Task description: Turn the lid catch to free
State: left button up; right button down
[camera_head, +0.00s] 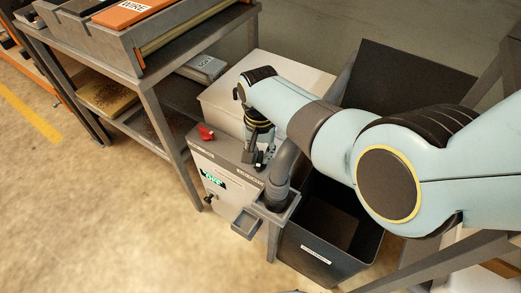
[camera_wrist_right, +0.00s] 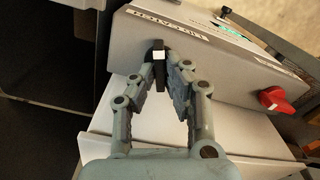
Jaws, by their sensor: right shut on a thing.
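The lid catch (camera_wrist_right: 158,56) is a small black handle with a white face, on the grey panel of the cleaner (camera_wrist_right: 215,55), beside a label that reads upside down in the right wrist view. My right gripper (camera_wrist_right: 160,72) is shut on the catch, with one finger on each side of it. In the head view my right gripper (camera_head: 255,158) points down at the top panel of the cleaner (camera_head: 224,150), and its fingers hide most of the catch. How far the catch is turned is hard to tell. My left gripper is not in view.
A red knob (camera_head: 206,132) sits on the same panel and also shows in the right wrist view (camera_wrist_right: 275,99). A green display (camera_head: 212,179) is on the front. A dark open bin (camera_head: 318,262) stands to the right, a grey shelf rack (camera_head: 160,110) to the left.

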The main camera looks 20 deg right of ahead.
jog(key=n+p, duration=0.1)
jog(key=n, duration=0.2)
jog(key=n+p, duration=0.1)
jog(key=n, duration=0.2)
jog(key=shift+a, duration=0.1)
jog(key=n, duration=0.4)
jog(key=shift+a+n+p, duration=0.1)
jog(key=shift+n+p, duration=0.35)
jog(key=shift+n, duration=1.35)
jog(key=c, duration=1.4)
grip_release()
jog(key=shift+r, duration=0.1)
